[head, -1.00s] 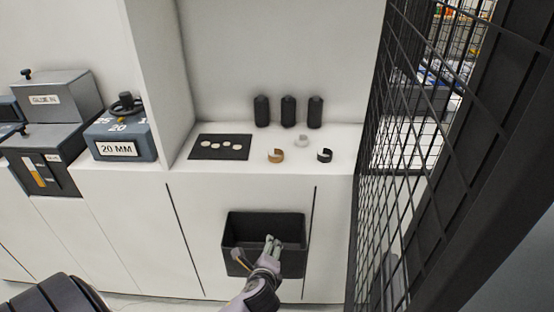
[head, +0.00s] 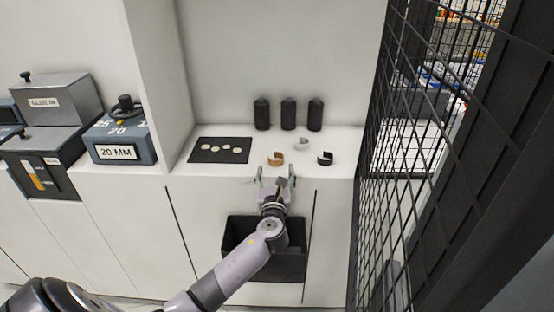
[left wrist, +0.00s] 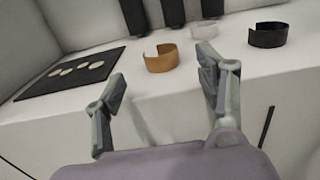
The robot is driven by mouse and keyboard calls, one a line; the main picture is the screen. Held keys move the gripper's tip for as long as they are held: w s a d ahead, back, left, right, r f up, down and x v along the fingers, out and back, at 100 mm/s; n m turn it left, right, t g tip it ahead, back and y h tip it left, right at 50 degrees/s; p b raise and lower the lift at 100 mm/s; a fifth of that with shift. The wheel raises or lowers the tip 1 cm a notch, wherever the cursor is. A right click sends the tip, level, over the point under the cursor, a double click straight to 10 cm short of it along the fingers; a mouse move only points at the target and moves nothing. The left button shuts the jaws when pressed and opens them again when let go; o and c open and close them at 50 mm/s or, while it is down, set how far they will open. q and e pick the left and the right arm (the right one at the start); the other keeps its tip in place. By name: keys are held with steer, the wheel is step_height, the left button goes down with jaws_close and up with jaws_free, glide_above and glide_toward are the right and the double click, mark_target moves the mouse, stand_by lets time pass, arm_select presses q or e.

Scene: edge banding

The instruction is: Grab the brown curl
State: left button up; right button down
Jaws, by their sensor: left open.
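The brown curl (head: 276,159) lies on the white shelf, near its front edge. It is a short, open, C-shaped band, and it also shows in the left wrist view (left wrist: 165,58), beyond my fingers and between them. My left gripper (head: 275,174) is open and empty, just in front of the shelf edge and short of the curl. Its two spread fingers also show in the left wrist view (left wrist: 160,85). My right gripper is not in view.
A black curl (head: 325,158) and a pale curl (head: 303,144) lie to the right of the brown one. A dark mat (head: 201,155) with several pale discs lies to the left. Black bottles (head: 288,114) stand behind. A black bin (head: 290,262) hangs below; mesh fencing (head: 408,150) borders the right.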

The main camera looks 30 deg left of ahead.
mark_target(276, 161)
arm_select(q)
steer(key=x, duration=0.8)
steer(key=shift+w+a, duration=0.1)
steer(key=shift+w, duration=0.2)
steer(key=shift+c, duration=0.5)
steer(key=c, duration=0.8)
